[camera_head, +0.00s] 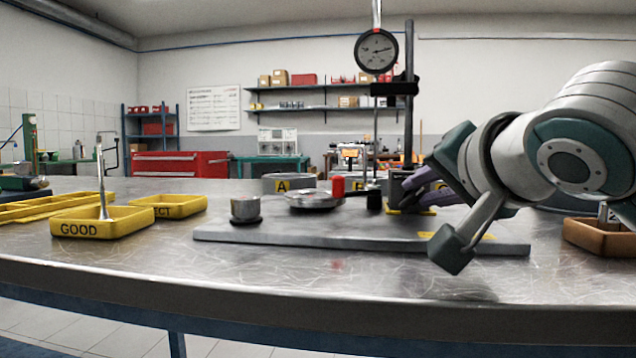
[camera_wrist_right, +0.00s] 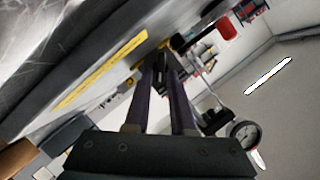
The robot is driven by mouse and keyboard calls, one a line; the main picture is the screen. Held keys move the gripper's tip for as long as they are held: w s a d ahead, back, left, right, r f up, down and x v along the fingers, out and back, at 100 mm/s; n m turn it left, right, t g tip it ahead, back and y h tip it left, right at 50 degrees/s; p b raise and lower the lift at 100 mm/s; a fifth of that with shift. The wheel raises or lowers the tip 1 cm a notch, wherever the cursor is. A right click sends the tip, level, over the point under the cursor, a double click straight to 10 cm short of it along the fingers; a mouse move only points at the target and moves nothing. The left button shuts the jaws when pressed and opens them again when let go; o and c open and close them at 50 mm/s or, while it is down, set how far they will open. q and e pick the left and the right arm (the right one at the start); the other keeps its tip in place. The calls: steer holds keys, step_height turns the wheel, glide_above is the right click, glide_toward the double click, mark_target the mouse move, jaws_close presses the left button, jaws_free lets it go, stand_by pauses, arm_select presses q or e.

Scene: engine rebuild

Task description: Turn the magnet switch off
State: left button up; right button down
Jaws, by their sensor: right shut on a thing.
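The dial gauge stand has a round dial gauge (camera_head: 376,51) on a tall black post (camera_head: 409,120). Its dark magnet base (camera_head: 396,183) stands on the right part of a grey plate. My right gripper (camera_head: 406,197) reaches in from the right, its purple fingers shut at the base. In the right wrist view the fingers (camera_wrist_right: 162,68) close together at the dark base, with the gauge (camera_wrist_right: 244,133) at lower right. The magnet switch is hidden by the fingertips, so its position cannot be read. My left gripper is not in view.
The grey plate (camera_head: 300,238) lies on the metal table. A metal cylinder (camera_head: 245,207), a round metal part (camera_head: 314,200) and a red piece (camera_head: 338,187) stand centrally. Yellow trays, one marked GOOD (camera_head: 105,225), are left. A brown tray (camera_head: 590,237) is right. The front table area is clear.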

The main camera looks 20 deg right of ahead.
steer(key=n+p, duration=0.1)
steer(key=p, duration=0.2)
steer(key=n+g+h+p, duration=0.1)
steer(key=n+p, duration=0.1)
steer(key=p, duration=0.2)
steer(key=a+r+n+g+h+p, duration=0.1)
steer(key=p, duration=0.2)
steer(key=shift+w+n+p, duration=0.25)
steer(key=shift+n+p, duration=0.15)
steer(key=shift+n+g+h+p, duration=0.3)
steer(key=shift+p, duration=0.05)
steer(key=shift+w+a+f+n+h+p, duration=0.2)
steer(key=shift+n+h+p, duration=0.2)
steer(key=shift+n+p, duration=0.2)
steer(key=shift+a+f+n+g+h+p, duration=0.15)
steer(key=shift+n+g+h+p, duration=0.3)
steer(key=shift+n, duration=0.45)
steer(key=shift+w+a+f+n+g+h, duration=0.1)
steer(key=shift+n+g+h, duration=0.05)
steer(key=shift+n+h, duration=0.3)
steer(key=shift+w+a+n+g+h, duration=0.1)
steer(key=shift+n+h, duration=0.2)
steer(key=shift+n, duration=0.15)
steer(key=shift+a+f+n+h+b, duration=0.15)
steer(key=shift+n+h+b, duration=0.35)
steer(key=shift+n, duration=0.3)
